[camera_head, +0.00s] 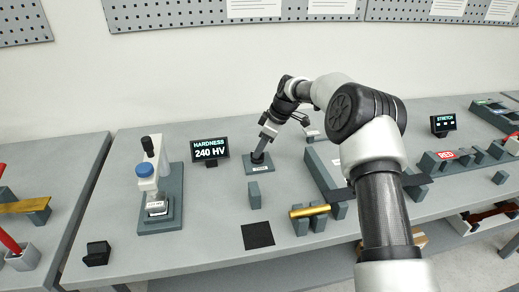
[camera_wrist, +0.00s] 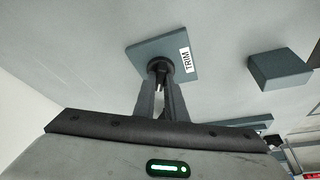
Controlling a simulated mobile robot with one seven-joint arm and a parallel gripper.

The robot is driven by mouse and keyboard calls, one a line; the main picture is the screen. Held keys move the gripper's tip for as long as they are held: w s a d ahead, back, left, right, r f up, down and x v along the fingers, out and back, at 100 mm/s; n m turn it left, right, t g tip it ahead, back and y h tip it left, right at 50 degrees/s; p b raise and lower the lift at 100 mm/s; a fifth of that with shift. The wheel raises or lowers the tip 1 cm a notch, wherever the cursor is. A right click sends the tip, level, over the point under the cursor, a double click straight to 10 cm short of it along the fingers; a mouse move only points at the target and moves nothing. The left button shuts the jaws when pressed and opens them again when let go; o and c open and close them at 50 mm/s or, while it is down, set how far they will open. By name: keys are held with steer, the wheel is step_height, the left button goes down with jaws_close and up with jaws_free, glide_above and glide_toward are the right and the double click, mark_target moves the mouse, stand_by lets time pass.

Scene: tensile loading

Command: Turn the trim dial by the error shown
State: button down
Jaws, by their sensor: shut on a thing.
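The trim dial (camera_wrist: 160,64) is a dark round knob on a grey-blue base plate (camera_wrist: 140,52) with a white TRIM label (camera_wrist: 185,60). In the head view the plate (camera_head: 261,170) lies on the bench right of the display. My gripper (camera_wrist: 161,84) points down at the dial with both fingers shut on it; the fingers hide much of the knob. It also shows in the head view (camera_head: 262,146). The black display (camera_head: 209,150) reads HARDNESS 240 HV. I cannot make out any pointer on the dial.
A hardness tester (camera_head: 152,180) with a blue knob stands left of the display. A grey block (camera_head: 254,195), a black mat (camera_head: 257,236) and a brass bar (camera_head: 309,211) on supports lie in front of the dial. A STRETCH display (camera_head: 443,124) stands at the right.

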steer(key=c, duration=1.8)
jaws_free()
steer(key=p+v, duration=0.1)
steer(key=v, duration=1.6)
steer(key=shift+r, duration=0.2)
steer(key=shift+s, duration=0.1)
